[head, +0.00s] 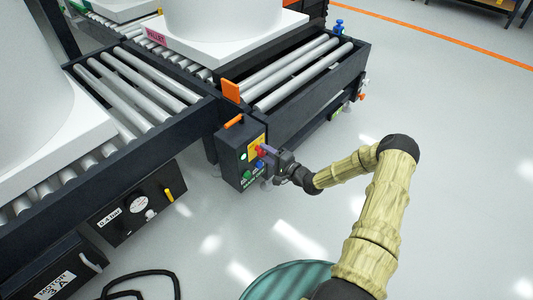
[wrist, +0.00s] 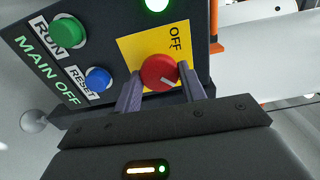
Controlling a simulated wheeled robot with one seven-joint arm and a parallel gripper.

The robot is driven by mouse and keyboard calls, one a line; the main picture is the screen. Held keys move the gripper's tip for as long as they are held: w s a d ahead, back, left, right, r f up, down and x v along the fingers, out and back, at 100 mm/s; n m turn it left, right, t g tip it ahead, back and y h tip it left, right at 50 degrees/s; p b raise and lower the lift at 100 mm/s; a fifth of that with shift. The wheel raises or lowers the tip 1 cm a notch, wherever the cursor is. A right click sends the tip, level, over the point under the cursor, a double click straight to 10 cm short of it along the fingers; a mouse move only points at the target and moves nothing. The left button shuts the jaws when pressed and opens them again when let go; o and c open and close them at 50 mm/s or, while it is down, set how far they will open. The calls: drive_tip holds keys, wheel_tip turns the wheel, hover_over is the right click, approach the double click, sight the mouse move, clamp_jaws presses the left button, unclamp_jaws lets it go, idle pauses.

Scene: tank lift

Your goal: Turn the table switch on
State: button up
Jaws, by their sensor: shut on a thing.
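The switch is a round red knob (wrist: 159,72) on a yellow plate marked OFF, on the face of a dark control box (head: 231,163). A short white mark on the knob points toward the lower right in the wrist view. My gripper (wrist: 160,80) is shut on the knob, with one finger on each side. In the head view my gripper (head: 270,157) reaches the box from the right, and its fingers partly hide the knob.
Beside the knob are a green RUN button (wrist: 68,31), a blue RESET button (wrist: 97,78) and a lit green lamp. Roller conveyors (head: 306,73) carry white pallets behind the box. Another panel (head: 130,207) stands lower left. The floor at right is clear.

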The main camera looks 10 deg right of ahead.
drive_tip(key=shift+f, duration=0.15)
drive_tip(key=o, duration=1)
drive_tip(key=shift+s+d+r+p, duration=0.2)
drive_tip(key=shift+s+d+p, duration=0.1)
drive_tip(key=shift+s+d, duration=0.15)
drive_tip(key=p+v, duration=0.4)
drive_tip(key=v, duration=1.2)
drive_tip(key=shift+s+f+p, duration=0.1)
drive_tip(key=shift+s+p, duration=0.05)
drive_tip(key=shift+p, duration=0.2)
